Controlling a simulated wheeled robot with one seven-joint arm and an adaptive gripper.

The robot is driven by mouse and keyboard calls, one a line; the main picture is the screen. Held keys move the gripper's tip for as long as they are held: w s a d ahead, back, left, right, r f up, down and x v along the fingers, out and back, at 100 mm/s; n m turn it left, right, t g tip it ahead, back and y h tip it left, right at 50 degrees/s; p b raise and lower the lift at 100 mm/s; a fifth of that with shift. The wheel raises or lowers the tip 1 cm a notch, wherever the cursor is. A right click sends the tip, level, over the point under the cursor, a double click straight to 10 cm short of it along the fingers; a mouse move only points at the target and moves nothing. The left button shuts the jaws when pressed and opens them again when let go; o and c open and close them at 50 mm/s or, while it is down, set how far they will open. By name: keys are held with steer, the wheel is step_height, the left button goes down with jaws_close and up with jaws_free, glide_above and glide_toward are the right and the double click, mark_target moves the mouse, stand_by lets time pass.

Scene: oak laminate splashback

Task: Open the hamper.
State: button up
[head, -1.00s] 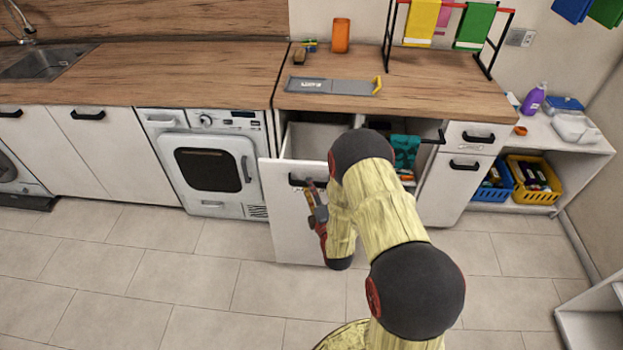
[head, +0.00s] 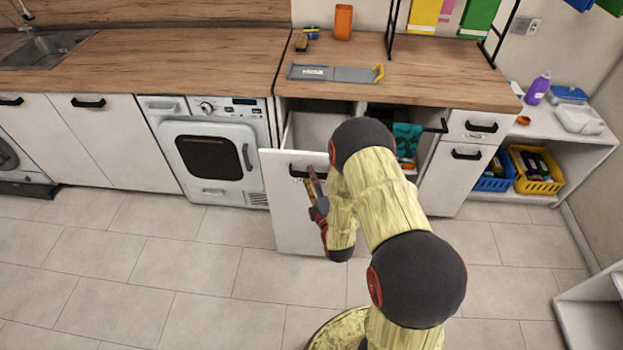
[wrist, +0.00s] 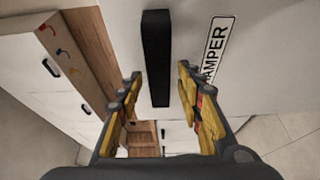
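The hamper is a white pull-out front (head: 283,215) under the counter, standing out from the cabinet with its grey bin (head: 312,130) partly showing behind it. Its black bar handle (head: 299,172) is near the top of the front. In the wrist view the handle (wrist: 156,58) runs lengthwise, beside a label (wrist: 216,50) reading "AMPER", partly hidden by a finger. My gripper (wrist: 158,82) is open, with a finger on each side of the handle and gaps between. In the head view my gripper (head: 315,185) is at the handle's right end; my arm hides part of the front.
A white dryer-like appliance (head: 208,155) stands left of the hamper. An open compartment with a teal cloth (head: 405,140) and a drawer cabinet (head: 455,180) are on the right. A grey board (head: 335,74) lies on the counter (head: 180,65). The tiled floor (head: 200,270) in front is clear.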

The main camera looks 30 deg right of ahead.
steer(key=v, duration=1.2)
stand_by(0.5)
